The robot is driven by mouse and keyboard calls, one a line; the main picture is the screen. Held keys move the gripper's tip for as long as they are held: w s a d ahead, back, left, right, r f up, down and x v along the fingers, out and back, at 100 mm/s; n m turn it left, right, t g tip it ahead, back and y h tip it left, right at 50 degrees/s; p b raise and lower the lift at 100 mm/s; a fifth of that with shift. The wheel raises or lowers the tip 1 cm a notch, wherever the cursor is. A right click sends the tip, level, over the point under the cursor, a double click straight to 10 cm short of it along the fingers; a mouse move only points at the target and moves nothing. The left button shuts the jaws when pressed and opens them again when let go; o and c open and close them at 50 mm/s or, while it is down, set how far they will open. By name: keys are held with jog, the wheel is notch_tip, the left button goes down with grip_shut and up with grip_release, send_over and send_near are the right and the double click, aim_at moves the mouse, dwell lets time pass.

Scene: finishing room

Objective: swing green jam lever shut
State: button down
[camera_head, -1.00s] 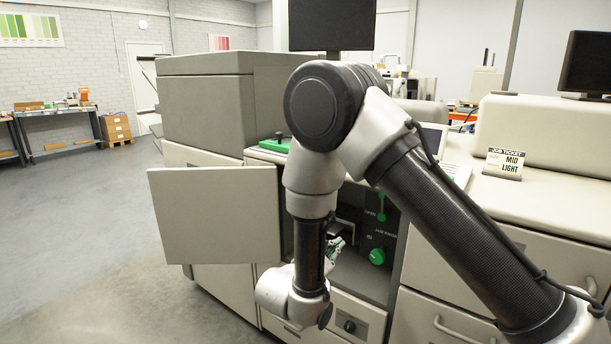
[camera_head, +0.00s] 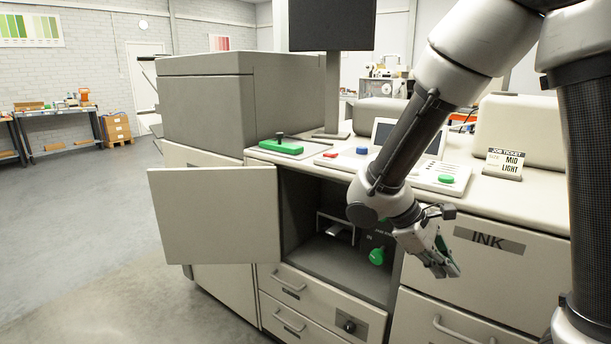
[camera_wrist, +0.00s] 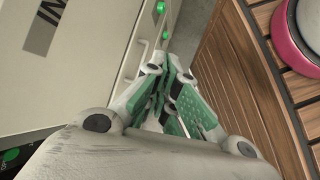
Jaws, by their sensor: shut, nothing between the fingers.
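The printer's front compartment (camera_head: 320,262) stands open. A round green knob (camera_head: 377,256) shows on the panel at its right inner side. The upper part of that panel, where a green lever showed earlier, is now hidden behind my arm, so I cannot see how the lever stands. My gripper (camera_head: 450,268) is outside the compartment, to the right of the knob and in front of the INK drawer. Its green-padded fingers also show in the wrist view (camera_wrist: 172,80), shut and empty. A green part (camera_wrist: 11,155) shows at the wrist view's lower left edge.
The open compartment door (camera_head: 215,215) sticks out to the left. The INK drawer front (camera_head: 475,262) is close behind my gripper. Red, blue and green buttons and a green-based lever (camera_head: 282,147) sit on the top. Floor at left is clear.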

jog(key=s+d+r+m+t+y, duration=0.3)
jog(key=s+d+r+m, duration=0.1)
jog(key=r, duration=0.3)
jog(key=s+d+r+m+t+y, duration=0.2)
jog(key=s+d+r+m+y, duration=0.2)
jog(key=s+r+m, duration=0.2)
jog(key=shift+s+r+t+y, duration=0.3)
jog(key=shift+s+r+t, duration=0.15)
jog(key=shift+r, duration=0.15)
dwell(0.4)
